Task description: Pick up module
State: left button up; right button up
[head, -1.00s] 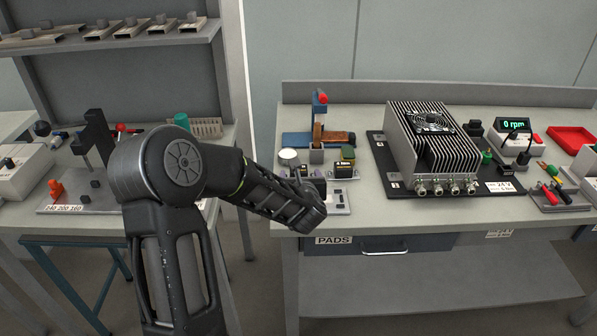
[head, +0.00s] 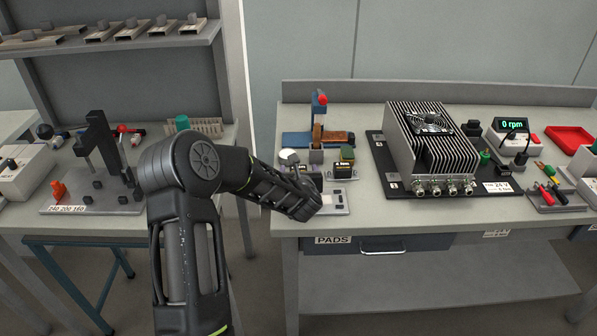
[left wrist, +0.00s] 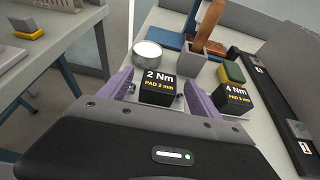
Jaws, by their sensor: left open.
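A black block marked "2 Nm PAD 2 mm" (left wrist: 158,89) stands on the bench in the left wrist view. I cannot tell from the pictures whether it is the task's module. My left gripper (left wrist: 160,84) is open, with one purple finger on each side of this block; contact is unclear. A similar block marked "4 Nm" (left wrist: 236,99) stands to its right, with a green and yellow pad on top; it also shows in the head view (head: 346,156). In the head view my left forearm reaches the bench's front left corner, and the fingers are hard to make out. My right gripper is not in view.
A round white-topped tin (left wrist: 147,54) stands just beyond the left finger. A grey holder with a wooden handle (left wrist: 204,50) stands behind the blocks. A large finned unit (head: 432,150) occupies the bench to the right. A grey plate (head: 336,201) lies at the front edge.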

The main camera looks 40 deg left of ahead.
pick_arm(q)
jog(key=shift+x, duration=0.85)
grip_shut()
dwell(0.5)
jog(key=shift+r, duration=0.1)
